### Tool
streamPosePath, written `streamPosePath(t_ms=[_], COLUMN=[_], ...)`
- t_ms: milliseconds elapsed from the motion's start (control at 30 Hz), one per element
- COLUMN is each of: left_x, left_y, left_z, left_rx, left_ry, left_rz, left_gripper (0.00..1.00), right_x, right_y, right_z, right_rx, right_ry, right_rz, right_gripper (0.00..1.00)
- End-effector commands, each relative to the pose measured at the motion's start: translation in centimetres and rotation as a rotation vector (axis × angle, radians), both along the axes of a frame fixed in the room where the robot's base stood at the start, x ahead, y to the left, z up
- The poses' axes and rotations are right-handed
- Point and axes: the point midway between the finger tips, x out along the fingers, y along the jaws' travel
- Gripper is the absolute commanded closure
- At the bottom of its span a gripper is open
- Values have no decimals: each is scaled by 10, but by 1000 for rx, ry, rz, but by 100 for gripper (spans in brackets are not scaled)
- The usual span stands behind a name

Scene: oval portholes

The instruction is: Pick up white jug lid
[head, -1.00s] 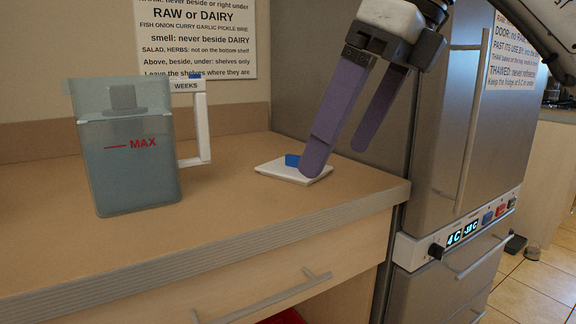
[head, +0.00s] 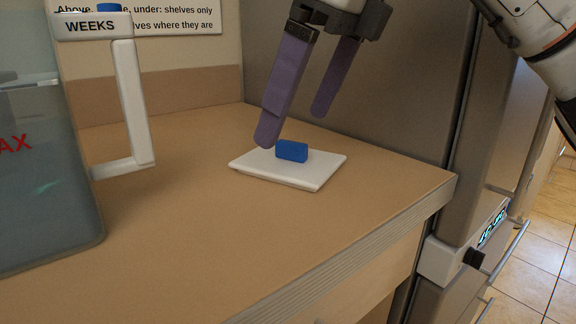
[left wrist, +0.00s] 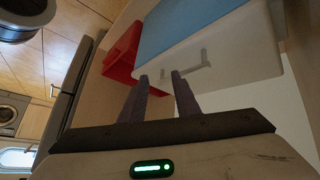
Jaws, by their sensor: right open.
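The white jug lid (head: 262,168) lies flat on the wooden counter, a square white plate with a blue block-shaped knob (head: 291,151) on top. My right gripper (head: 294,124) is open, its two purple fingers pointing down above and behind the lid. The near fingertip is just left of the knob in the picture; whether it touches the lid is unclear. The jug (head: 45,200), grey and see-through with a white handle, stands at the left of the head view, partly cut off. My left gripper (left wrist: 160,78) shows in the left wrist view with its fingers apart and nothing between them.
The counter's front edge (head: 350,255) runs below the lid, and a grey fridge (head: 400,90) stands close on the right. A printed notice (head: 180,18) hangs on the wall. A red container (left wrist: 125,52) shows in the left wrist view. Counter between jug and lid is clear.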

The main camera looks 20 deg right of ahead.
Motion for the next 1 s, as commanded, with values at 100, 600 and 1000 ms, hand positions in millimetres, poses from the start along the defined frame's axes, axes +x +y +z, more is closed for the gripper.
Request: streamPosePath(t_ms=[100,600,1000], left_x=[1,8,8], left_y=[-2,-17,-16], left_z=[0,18,18], left_rx=[-8,-95,-94], left_ry=[-5,-67,-66], left_rz=[-5,-5,-5], left_gripper=[71,71,71], right_x=[1,11,11], right_y=[2,14,13], right_z=[-7,-50,-50], right_rx=[0,2,1], right_ry=[0,-1,-2], right_rz=[0,1,1], right_gripper=[0,0,47])
